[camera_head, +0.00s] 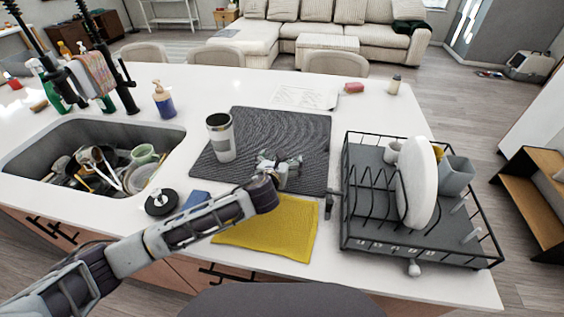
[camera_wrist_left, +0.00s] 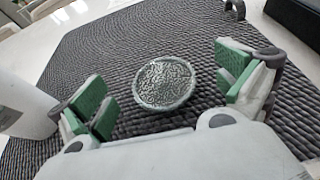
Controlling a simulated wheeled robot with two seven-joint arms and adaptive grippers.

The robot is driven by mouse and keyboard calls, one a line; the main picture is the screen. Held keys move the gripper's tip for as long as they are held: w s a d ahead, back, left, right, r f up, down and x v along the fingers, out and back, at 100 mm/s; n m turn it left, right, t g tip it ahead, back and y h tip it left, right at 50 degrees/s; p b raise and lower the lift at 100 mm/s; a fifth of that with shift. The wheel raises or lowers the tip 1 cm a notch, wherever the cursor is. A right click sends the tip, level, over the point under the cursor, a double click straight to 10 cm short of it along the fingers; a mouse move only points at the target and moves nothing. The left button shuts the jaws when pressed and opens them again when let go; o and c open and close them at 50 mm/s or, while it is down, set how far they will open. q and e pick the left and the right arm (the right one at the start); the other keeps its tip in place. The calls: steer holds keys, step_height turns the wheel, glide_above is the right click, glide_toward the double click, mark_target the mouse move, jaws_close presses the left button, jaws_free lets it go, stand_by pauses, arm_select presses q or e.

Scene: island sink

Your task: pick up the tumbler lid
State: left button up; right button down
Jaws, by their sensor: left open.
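The tumbler lid (camera_wrist_left: 164,82), a round disc with a pale greenish rim and a speckled middle, lies on the dark woven mat (camera_wrist_left: 120,45) in the left wrist view. My left gripper (camera_wrist_left: 170,90) is open, with one green-padded finger on each side of the lid and a gap to both. In the head view my left gripper (camera_head: 279,160) is low over the mat, and I cannot make out the lid there. The white tumbler (camera_head: 220,140) stands upright on the mat to the left; its side also shows in the left wrist view (camera_wrist_left: 22,108). My right gripper is not in view.
A black dish rack (camera_head: 365,235) with a white plate (camera_head: 416,182) and cups stands right of the mat. A yellow cloth (camera_head: 268,232) lies in front. A black round item (camera_head: 161,203) and a full sink (camera_head: 40,150) are left. The mat behind my gripper is clear.

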arm_select(q)
steer(key=shift+x, duration=1.65)
steer(key=shift+a+r, duration=0.1)
steer(key=c, duration=1)
